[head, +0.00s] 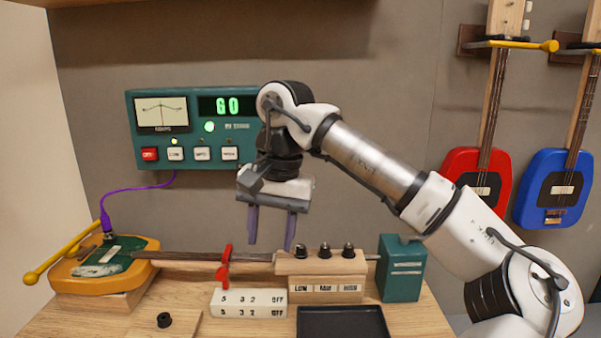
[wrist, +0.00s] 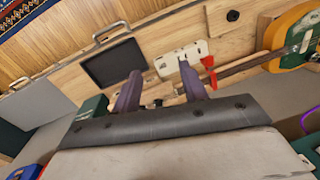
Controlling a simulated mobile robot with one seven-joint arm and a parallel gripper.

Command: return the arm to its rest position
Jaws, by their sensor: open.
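My gripper (head: 270,228) hangs pointing down above the workbench in the head view, with its two purple fingers apart and nothing between them. My white and silver arm comes in from the lower right and bends down at the wrist. In the wrist view my gripper (wrist: 157,92) has its fingers spread over the bench, with the black tray (wrist: 112,63) and the white label block (wrist: 181,57) beyond them.
A yellow and green guitar (head: 100,262) lies on the bench at left, with a red clip (head: 223,268) at its neck. A wooden knob block (head: 320,268) and a green box (head: 402,268) stand right. A green panel (head: 190,128) reading "GO" is behind. Red (head: 462,165) and blue (head: 550,170) guitars hang at right.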

